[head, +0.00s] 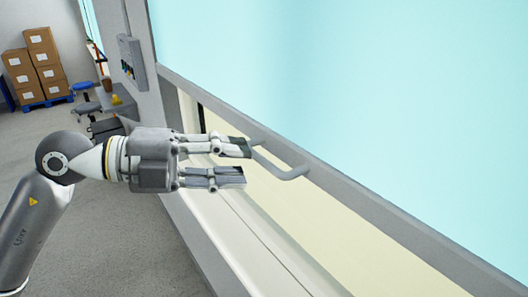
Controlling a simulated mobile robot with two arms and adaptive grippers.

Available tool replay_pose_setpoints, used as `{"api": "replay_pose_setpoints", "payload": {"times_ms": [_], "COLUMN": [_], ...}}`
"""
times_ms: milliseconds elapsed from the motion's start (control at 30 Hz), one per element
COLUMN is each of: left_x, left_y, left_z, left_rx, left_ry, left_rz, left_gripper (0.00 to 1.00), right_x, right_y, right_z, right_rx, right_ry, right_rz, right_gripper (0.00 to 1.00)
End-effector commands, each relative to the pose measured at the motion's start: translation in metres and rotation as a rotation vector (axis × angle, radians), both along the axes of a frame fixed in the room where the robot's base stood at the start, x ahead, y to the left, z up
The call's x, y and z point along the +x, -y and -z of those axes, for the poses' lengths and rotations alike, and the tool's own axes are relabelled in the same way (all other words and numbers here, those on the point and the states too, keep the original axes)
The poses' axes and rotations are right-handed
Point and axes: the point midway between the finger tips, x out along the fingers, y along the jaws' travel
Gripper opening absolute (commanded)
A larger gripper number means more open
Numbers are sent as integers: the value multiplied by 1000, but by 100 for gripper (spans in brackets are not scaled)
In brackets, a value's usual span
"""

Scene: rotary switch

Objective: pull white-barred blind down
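The blind is a large pale turquoise panel (400,80) filling the upper right, with a light grey bar (370,205) along its bottom edge. A grey U-shaped handle (282,172) sticks out from this bar. My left gripper (243,163) reaches in from the left and is open, its fingers spread one above the other. The upper fingertip overlaps the left part of the handle in the picture; I cannot tell whether they touch. Nothing shows between the fingers. My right gripper is not in view.
Below the bar is a cream-coloured opening (325,235) with a pale sill (250,235) in front. A grey control box (131,60) is on the wall behind. Stacked cardboard boxes (36,66) stand on a blue pallet far left. Grey floor (120,230) is clear around my arm.

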Motion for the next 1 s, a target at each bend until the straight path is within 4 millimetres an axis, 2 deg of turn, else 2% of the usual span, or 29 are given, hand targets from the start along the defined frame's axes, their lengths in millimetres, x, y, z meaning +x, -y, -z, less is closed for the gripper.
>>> {"api": "replay_pose_setpoints", "payload": {"times_ms": [100,300,700,967,1000], "left_x": [4,11,13,13,13], "left_y": [23,46,54,53,53], "left_z": [0,6,10,10,10], "left_rx": [-4,-4,-2,-3,-3], "left_ry": [-1,0,0,1,1], "left_rz": [4,1,0,0,0], "left_gripper": [34,34,34,0,0], "right_x": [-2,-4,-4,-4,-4], "right_y": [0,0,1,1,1], "right_z": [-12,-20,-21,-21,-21], "right_rx": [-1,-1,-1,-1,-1], "right_ry": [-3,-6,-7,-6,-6], "right_rz": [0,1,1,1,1], "right_gripper": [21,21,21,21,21]}}
